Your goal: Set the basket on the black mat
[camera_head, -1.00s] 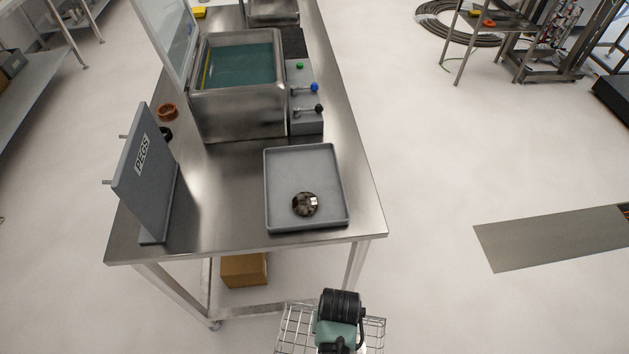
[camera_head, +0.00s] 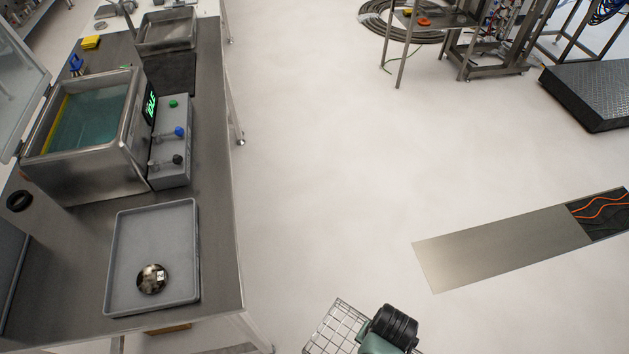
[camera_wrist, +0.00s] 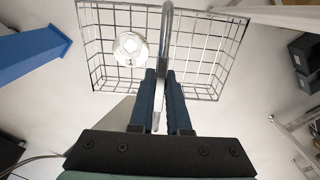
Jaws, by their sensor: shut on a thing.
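The wire basket (camera_wrist: 213,62) hangs from my gripper (camera_wrist: 160,74), which is shut on its metal handle in the wrist view. A shiny round metal part (camera_wrist: 130,49) shows within the basket's outline, at its left. In the head view the basket (camera_head: 337,328) is at the bottom edge, over the floor right of the steel bench, partly cut off and partly hidden by my wrist.
The steel bench (camera_head: 215,235) carries a grey tray (camera_head: 185,222) with a round metal piece, a water tank (camera_head: 90,180) and a knob box (camera_head: 172,150). A floor plate (camera_head: 500,245) and a thick black platform (camera_head: 590,95) lie right. The floor between is clear.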

